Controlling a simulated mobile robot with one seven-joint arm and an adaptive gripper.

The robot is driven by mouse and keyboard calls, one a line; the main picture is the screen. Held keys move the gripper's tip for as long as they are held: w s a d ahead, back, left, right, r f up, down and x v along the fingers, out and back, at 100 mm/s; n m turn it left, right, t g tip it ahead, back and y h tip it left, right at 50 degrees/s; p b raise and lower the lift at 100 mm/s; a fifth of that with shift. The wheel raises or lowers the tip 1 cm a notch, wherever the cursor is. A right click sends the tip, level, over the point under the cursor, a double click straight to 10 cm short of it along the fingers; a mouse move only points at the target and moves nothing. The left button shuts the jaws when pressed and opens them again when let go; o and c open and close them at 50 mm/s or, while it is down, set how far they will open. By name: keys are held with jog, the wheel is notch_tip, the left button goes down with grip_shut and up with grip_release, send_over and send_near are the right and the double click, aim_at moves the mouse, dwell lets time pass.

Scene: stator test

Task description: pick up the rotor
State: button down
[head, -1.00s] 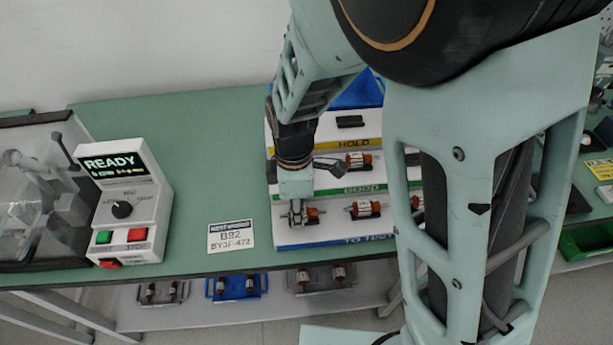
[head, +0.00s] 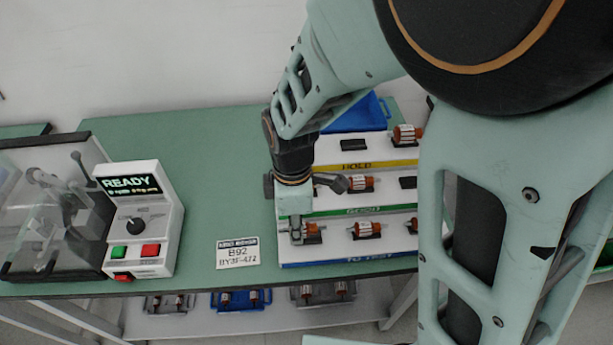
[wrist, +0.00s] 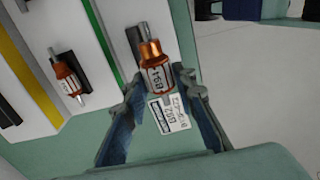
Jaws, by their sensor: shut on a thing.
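The rotor (wrist: 155,72) has an orange-copper body, a metal shaft and a white printed label. It is at the left end of the front "TO TEST" row of the stepped rack (head: 345,250), and it shows partly in the head view (head: 313,231). My gripper (head: 297,230) points down over that end of the row. In the wrist view its two fingers (wrist: 161,82) lie on either side of the rotor and are shut on it. Whether the rotor has left its cradle is not clear.
Other rotors sit in the front row (head: 367,230), middle "GOOD" row (head: 361,184) and top "HOLD" row (head: 407,134). A blue bin (head: 350,118) stands behind. A "READY" control box (head: 143,220) and a sign (head: 237,252) are left; green bench (head: 200,150) lies clear between.

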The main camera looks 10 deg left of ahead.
jog(key=s+a+r+p, duration=0.3)
jog(key=s+r+p, duration=0.2)
jog(key=s, duration=0.6)
notch_tip(320, 180, up, 2)
jog(key=shift+a, duration=0.1)
jog(key=shift+r+p, duration=1.4)
jog(key=shift+r, duration=1.2)
